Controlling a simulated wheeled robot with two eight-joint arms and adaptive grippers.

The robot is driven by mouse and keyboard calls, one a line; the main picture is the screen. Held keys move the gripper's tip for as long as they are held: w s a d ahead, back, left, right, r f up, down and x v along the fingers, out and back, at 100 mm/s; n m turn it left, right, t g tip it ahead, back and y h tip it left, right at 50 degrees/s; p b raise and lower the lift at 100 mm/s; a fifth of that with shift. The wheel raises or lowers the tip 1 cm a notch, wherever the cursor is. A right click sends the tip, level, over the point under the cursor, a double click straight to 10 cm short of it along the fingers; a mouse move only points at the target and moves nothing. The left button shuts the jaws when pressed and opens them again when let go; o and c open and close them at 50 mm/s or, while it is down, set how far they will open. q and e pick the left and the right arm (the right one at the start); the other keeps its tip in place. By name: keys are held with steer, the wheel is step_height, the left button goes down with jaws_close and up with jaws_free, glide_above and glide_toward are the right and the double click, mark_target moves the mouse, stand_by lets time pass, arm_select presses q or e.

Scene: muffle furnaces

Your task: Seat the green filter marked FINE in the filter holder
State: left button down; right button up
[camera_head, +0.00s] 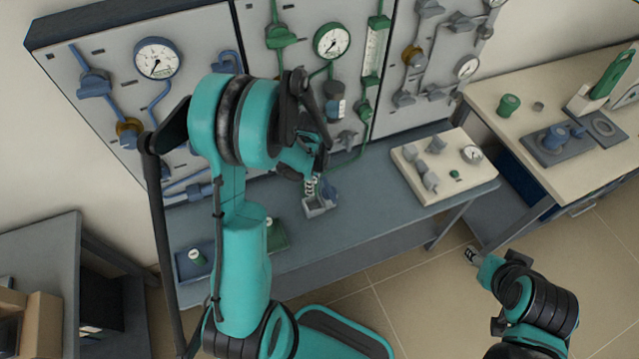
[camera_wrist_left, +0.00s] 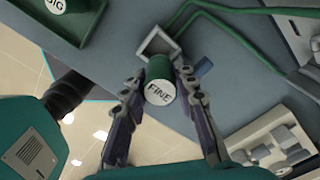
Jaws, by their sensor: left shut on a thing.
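The green filter (camera_wrist_left: 159,70), a cylinder with FINE on its white end, is between the fingers of my left gripper (camera_wrist_left: 160,84) in the left wrist view. My left gripper is shut on it. The filter holder (camera_wrist_left: 156,42), a grey square open-topped cup, shows just beyond the filter, which overlaps its near edge in that view. I cannot tell whether they touch. In the head view my left gripper (camera_head: 311,186) is just above the holder (camera_head: 320,206), and the arm mostly hides the filter. My right gripper (camera_head: 472,256) is low at the right, its jaws too small to judge.
Gauge panels (camera_head: 285,60) with pipes stand behind. A cream board (camera_head: 445,185) with fittings is at the right. Green pipes (camera_wrist_left: 225,10) run close beside the holder.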

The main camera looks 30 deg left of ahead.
arm_select(q)
steer(key=shift+s+f+b, duration=0.15)
steer(key=shift+f+b, duration=0.15)
steer(key=shift+f, duration=0.1)
steer(key=shift+f+b, duration=1.35)
steer(key=shift+f, duration=0.7)
step_height(320, 180, down, 4)
steer(key=b, duration=0.4)
steer(key=shift+f, duration=0.15)
steer(key=c, duration=1.1)
jaws_free()
step_height(320, 180, up, 12)
